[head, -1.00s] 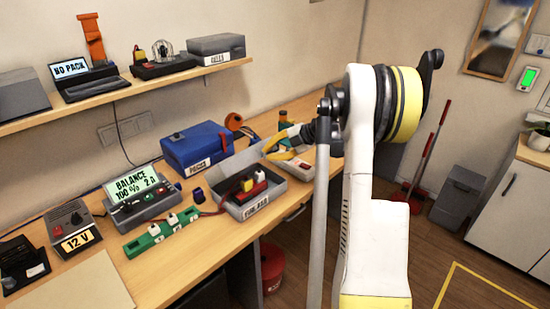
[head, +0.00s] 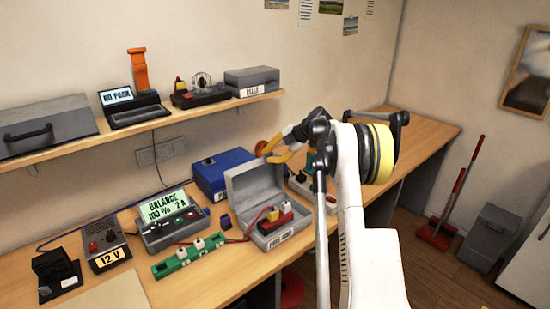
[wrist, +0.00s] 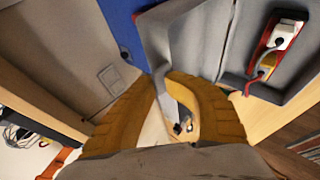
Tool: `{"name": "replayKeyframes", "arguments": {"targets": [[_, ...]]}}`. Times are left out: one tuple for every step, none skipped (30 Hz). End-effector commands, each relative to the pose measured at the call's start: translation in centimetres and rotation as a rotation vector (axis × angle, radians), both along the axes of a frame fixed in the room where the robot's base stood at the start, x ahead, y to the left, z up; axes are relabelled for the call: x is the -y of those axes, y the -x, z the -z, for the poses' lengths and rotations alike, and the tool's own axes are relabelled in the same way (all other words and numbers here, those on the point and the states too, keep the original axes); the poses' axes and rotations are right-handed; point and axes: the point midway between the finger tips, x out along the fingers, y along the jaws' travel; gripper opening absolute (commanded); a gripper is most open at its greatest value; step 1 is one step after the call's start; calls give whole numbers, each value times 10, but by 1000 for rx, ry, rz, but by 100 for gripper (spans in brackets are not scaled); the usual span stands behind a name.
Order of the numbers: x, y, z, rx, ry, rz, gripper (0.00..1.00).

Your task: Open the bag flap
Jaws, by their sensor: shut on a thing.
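The grey fire bag (head: 285,236) sits on the bench with its flap (head: 254,184) standing up at the back. Inside it lies a red pack (head: 275,219) with yellow and white connectors, which also shows in the wrist view (wrist: 277,48). My gripper (head: 274,152) is at the flap's upper right corner. In the wrist view my yellow fingers (wrist: 168,108) close around the grey flap edge (wrist: 158,62). The exact contact is partly hidden.
A blue box (head: 222,172) stands behind the bag. A grey tray (head: 322,194) is to its right. The balance charger (head: 172,220), a green board (head: 190,256) and a 12 V unit (head: 104,250) are to the left. A shelf (head: 170,114) runs above.

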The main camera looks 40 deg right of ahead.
Motion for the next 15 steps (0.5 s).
{"name": "replayKeyframes", "arguments": {"targets": [[0,-5,-2,-23,3,-1,0],[0,-7,-1,-38,4,-1,0],[-1,-9,-1,-55,5,-1,0],[-1,-11,0,-67,7,-1,0],[-1,-12,1,-78,7,-1,0],[-1,-14,1,-90,8,0,0],[-1,-15,2,-99,9,0,0],[-1,-16,2,-106,10,0,0],[-1,-17,3,-115,10,1,0],[-1,-17,3,-121,10,0,0],[-1,-18,3,-125,10,0,0],[-1,-18,4,-130,11,1,0],[-1,-19,4,-132,11,1,0],[-1,-19,5,-134,11,1,0],[-1,-19,5,-136,12,1,0]]}}
